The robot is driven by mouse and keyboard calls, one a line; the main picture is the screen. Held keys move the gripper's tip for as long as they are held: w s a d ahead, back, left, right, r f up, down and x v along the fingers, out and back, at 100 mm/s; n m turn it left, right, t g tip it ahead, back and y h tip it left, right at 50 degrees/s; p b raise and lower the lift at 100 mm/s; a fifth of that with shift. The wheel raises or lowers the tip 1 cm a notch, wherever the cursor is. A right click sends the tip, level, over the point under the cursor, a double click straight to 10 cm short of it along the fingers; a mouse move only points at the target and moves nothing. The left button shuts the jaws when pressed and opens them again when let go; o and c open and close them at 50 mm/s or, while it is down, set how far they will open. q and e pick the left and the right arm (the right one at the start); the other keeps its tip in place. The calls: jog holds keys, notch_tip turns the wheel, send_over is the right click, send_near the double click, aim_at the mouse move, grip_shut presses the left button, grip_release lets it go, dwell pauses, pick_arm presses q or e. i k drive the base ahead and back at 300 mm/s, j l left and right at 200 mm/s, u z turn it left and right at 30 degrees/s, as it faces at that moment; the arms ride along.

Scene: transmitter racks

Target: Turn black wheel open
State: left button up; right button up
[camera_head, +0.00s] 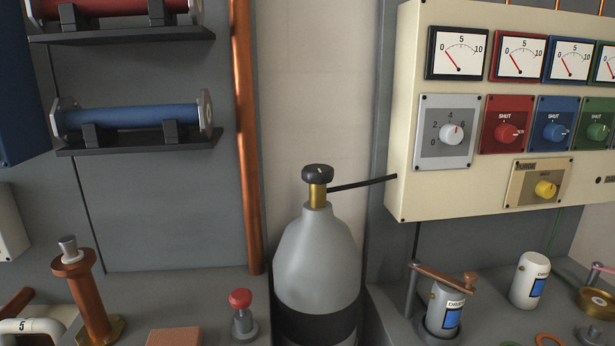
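The black wheel (317,174) sits on top of the brass valve neck (318,196) of a grey gas bottle (317,262). The bottle stands upright in the gap between two grey benches, with a black band round its lower part. A small light mark shows on the wheel's top. A thin black pipe (362,184) runs from the valve to the cream panel on the right. Neither of my grippers shows in the head view, and nothing touches the wheel.
The cream panel (404,170) with gauges and knobs juts out at right. A copper pipe (246,140) rises left of the bottle. A red-topped knob (240,298) and a copper post (88,297) stand on the left bench. White canisters (528,279) stand at right. Space above the wheel is clear.

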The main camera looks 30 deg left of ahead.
aim_at(316, 174)
jog(key=k+j+u, duration=0.1)
jog(key=u, duration=0.35)
jog(key=k+j+u, duration=0.2)
jog(key=u, duration=0.2)
